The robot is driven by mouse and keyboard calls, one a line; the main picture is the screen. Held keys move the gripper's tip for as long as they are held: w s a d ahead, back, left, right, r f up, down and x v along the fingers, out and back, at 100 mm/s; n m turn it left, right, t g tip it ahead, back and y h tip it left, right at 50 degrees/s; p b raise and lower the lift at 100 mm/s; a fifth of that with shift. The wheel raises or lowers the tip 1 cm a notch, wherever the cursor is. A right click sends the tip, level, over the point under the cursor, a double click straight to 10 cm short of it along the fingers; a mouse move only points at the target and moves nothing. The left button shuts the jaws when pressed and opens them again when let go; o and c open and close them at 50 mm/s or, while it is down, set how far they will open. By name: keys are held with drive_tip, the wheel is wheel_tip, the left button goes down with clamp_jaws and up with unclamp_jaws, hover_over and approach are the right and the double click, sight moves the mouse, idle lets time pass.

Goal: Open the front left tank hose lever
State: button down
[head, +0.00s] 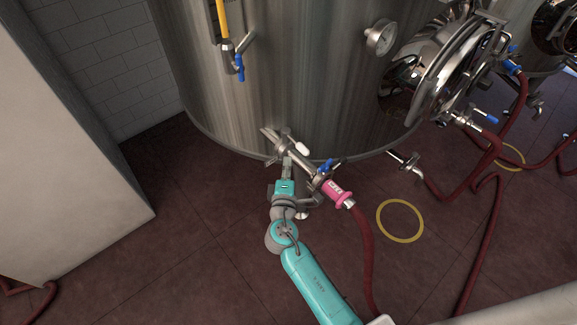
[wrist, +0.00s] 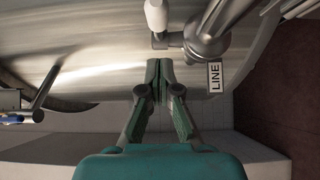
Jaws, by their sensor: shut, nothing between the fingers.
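The large steel tank (head: 290,70) fills the middle of the head view. A steel outlet pipe (head: 268,134) leaves its lower front, with a white-handled lever (head: 302,148) on it. Farther along is a blue lever (head: 326,165), then a pink coupling (head: 335,192) with a red hose. I cannot tell which lever is the hose lever. My gripper (head: 287,160) is beside the pipe, close under the white-handled lever. In the wrist view my gripper (wrist: 158,86) is shut and empty, with the white handle (wrist: 156,14) apart from the fingertips.
A "LINE" label (wrist: 215,76) is beside the pipe (wrist: 208,36). A blue-handled valve (head: 239,66) and a gauge (head: 381,37) are higher on the tank. A pale wall block (head: 65,150) stands at left. Red hoses (head: 485,215) cross the floor at right; the left floor is mostly clear.

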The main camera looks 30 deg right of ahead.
drive_tip(key=s+a, duration=0.1)
drive_tip(key=s, duration=0.9)
drive_tip(key=s+a+f+m+g+y, duration=0.15)
drive_tip(key=s+f+y, duration=0.25)
drive_tip(key=s, duration=0.6)
drive_tip(key=s+a+f+m+g+y, duration=0.1)
drive_tip(key=s+a+f+m+y, duration=0.15)
drive_tip(key=s, duration=0.85)
drive_tip(key=s+r+m+t+y, duration=0.1)
drive_tip(key=s+r+m+y, duration=0.1)
drive_tip(key=s+r+m, duration=0.6)
drive_tip(key=s+a+r, duration=0.1)
drive_tip(key=s+r, duration=0.3)
drive_tip(key=s, duration=0.3)
drive_tip(key=shift+r+t, duration=0.2)
drive_tip(key=shift+t, duration=0.15)
drive_tip(key=shift+y, duration=0.25)
